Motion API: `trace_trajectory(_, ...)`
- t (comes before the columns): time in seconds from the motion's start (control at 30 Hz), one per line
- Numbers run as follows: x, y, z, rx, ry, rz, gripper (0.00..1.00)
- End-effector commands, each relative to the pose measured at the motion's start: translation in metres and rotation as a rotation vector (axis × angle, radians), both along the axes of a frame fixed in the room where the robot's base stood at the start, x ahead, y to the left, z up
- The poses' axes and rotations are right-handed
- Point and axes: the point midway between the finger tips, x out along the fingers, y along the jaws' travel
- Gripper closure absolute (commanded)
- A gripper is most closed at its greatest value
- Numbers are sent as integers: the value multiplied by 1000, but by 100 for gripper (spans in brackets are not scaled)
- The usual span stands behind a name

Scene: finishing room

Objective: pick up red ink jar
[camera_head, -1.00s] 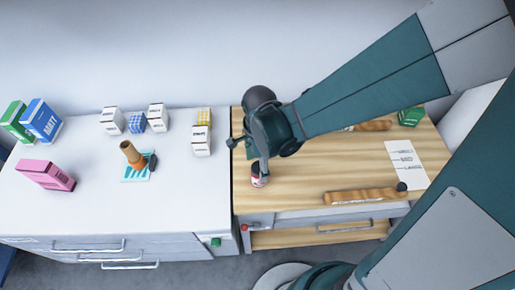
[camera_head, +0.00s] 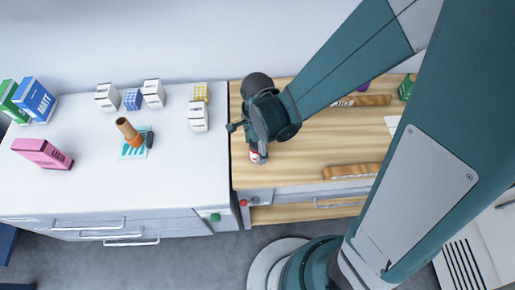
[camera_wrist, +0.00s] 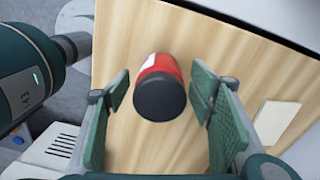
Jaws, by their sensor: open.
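The red ink jar (camera_wrist: 162,88) has a black lid and a white patch on its red side. My gripper is open and empty, directly over and around the jar.
Wooden bars (camera_head: 352,171) lie to the right on the wooden top (camera_head: 310,143). A green box (camera_head: 406,87) stands at the back right. The white counter (camera_head: 80,185) at left holds several small boxes, a pink box (camera_head: 42,153) and an orange-brown object (camera_head: 128,131).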

Motion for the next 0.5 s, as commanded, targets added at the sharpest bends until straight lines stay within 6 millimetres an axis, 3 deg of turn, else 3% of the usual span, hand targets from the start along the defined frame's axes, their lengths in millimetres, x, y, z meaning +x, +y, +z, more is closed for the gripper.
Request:
trace_trajectory(0.33,0,0,0,0,0,0,47)
trace_trajectory(0.5,0,0,0,0,0,0,70)
